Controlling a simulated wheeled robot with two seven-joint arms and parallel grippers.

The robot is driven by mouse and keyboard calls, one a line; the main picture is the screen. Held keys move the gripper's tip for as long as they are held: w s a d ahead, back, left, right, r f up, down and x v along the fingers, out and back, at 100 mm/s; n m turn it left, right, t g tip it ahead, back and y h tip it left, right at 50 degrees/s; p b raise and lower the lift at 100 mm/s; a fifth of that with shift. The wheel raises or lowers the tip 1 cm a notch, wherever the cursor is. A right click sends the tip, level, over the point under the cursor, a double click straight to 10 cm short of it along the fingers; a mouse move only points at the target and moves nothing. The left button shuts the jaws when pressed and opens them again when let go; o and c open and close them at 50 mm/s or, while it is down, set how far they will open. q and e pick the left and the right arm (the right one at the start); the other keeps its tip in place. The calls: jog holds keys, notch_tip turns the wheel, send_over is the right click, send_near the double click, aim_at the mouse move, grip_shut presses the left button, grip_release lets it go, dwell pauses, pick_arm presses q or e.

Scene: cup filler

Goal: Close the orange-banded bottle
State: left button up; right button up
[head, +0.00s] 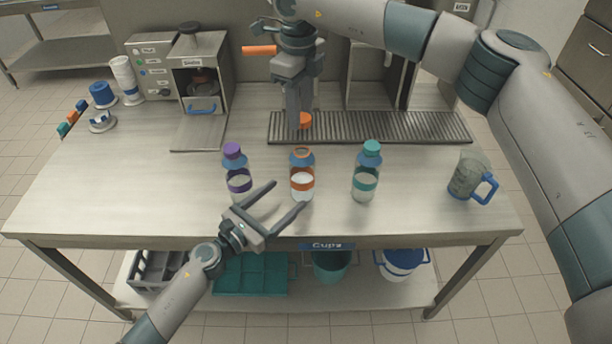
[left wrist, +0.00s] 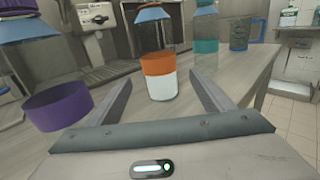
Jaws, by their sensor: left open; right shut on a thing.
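The orange-banded bottle (head: 302,183) stands upright and uncapped on the table, between two capped bottles, with white contents low inside. It also shows in the left wrist view (left wrist: 160,78), ahead of my open fingers. My left gripper (head: 286,196) is open and empty just in front of this bottle, apart from it. My right gripper (head: 301,122) points down above and behind the bottle, shut on an orange cap (head: 305,121). The cap is partly hidden by the fingers and is apart from the bottle's open mouth.
A purple-banded bottle (head: 237,172) stands to the left and a teal-banded bottle (head: 367,172) to the right, both capped. A measuring jug (head: 468,178) stands at the right. A drain grate (head: 420,127) lies behind. The table's front left is clear.

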pick_arm(q)
jog(key=shift+s+a, duration=0.1)
pick_arm(e)
jog(key=shift+s+a, duration=0.1)
jog(key=shift+s, duration=0.05)
pick_arm(q)
jog(key=shift+w+d, duration=0.3)
jog(key=shift+w, duration=0.05)
jog(key=x, duration=1.1)
jog(key=shift+w+d, duration=0.1)
jog(key=shift+d, duration=0.05)
jog(key=c, duration=1.6)
pick_arm(e)
send_over(301, 145)
jog(key=shift+f, duration=2.45)
jog(key=shift+f, duration=0.15)
jog(key=shift+f, duration=0.75)
